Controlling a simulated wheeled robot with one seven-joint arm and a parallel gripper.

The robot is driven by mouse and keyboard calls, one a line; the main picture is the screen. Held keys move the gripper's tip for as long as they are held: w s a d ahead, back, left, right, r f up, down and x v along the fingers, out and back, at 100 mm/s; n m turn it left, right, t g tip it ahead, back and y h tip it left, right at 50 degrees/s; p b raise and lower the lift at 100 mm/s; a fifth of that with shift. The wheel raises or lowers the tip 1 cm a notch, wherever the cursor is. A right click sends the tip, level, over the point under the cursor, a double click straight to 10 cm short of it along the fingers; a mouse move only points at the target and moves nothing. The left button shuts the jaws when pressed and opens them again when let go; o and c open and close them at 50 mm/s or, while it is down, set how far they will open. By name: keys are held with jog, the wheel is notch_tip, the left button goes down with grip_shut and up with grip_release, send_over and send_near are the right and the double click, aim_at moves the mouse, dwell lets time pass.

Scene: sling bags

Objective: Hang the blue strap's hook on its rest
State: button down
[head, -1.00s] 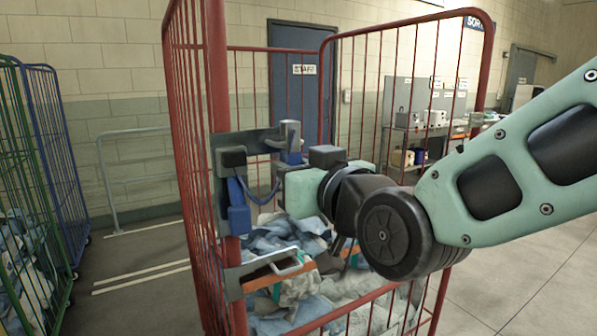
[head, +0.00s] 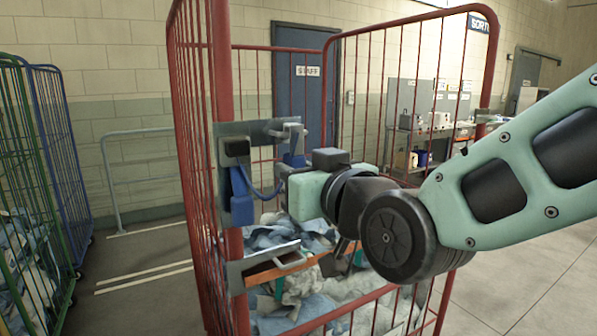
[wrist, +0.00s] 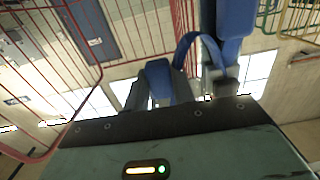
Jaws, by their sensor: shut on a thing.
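A grey plate (head: 262,132) is fixed to the cage's left front post, with a black block (head: 236,148) on it. A blue strap (head: 262,192) runs from the blue body (head: 241,205) below that block to a hook with a grey metal top (head: 288,131) and blue grip (head: 294,160). My gripper (head: 290,172) is shut on this blue grip, which also shows between the grey fingers in the wrist view (wrist: 158,75). The hook's metal top is close by the plate's right end. I cannot tell whether they touch.
The red cage (head: 222,80) surrounds the plate and holds crumpled cloths (head: 290,235). A lower plate (head: 262,262) with an orange strap and grey handle is on the same post. Green and blue cages (head: 55,130) stand at left. Open floor (head: 530,260) lies at right.

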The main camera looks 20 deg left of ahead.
jog(key=c, duration=0.7)
grip_release()
jog(key=shift+f, duration=0.1)
jog(key=b+v, duration=0.2)
jog(key=v, duration=0.5)
jog(key=shift+b, duration=0.4)
jog(key=shift+f, duration=0.1)
